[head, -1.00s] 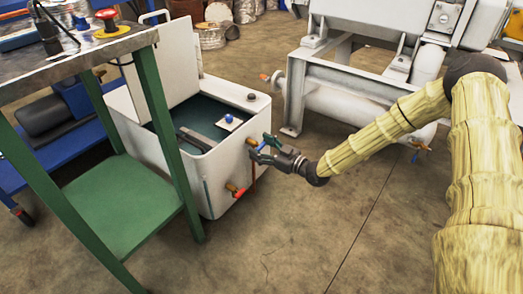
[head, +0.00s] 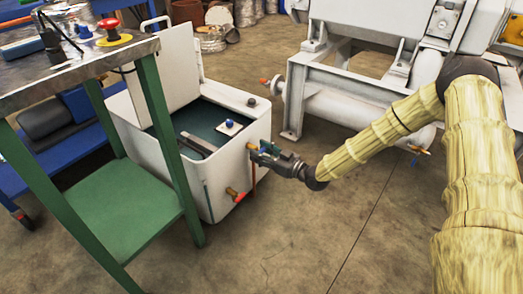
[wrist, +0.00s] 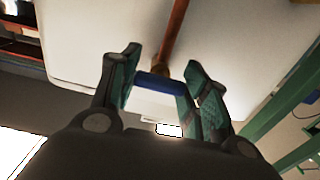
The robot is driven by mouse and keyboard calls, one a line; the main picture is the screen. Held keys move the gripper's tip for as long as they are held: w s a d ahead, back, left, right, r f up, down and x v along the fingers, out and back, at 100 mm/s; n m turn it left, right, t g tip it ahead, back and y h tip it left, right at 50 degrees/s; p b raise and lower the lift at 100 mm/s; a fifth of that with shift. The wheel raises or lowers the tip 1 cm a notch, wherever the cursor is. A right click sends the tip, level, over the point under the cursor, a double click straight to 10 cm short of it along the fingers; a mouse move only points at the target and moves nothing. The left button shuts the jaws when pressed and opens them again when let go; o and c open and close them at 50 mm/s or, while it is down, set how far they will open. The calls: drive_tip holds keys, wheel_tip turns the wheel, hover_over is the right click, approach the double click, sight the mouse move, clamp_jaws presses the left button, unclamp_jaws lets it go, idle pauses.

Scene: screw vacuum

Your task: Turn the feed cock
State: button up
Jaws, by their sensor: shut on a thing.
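A small cock on the right face of the white tank, which I take to be the feed cock, has a brass body (head: 251,147) in the head view and a blue handle (wrist: 160,84) in the wrist view. A copper pipe (wrist: 173,35) runs from it along the tank wall. My gripper (head: 262,152) is at the cock, its fingers closed in around the handle. In the wrist view, the blue handle lies crosswise between the green finger pads of my gripper (wrist: 162,72). In the head view my fingers mostly hide the handle.
The open white tank (head: 232,125) stands behind a green-legged bench (head: 125,190) at left. A lower cock with an orange-red handle (head: 235,193) sits on the tank below my gripper. A grey machine frame (head: 370,95) stands behind my arm. The floor in front is clear.

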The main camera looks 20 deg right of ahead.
idle(0.3)
drive_tip(key=o, duration=1)
drive_tip(key=shift+d, duration=0.1)
drive_tip(key=v, duration=1.2)
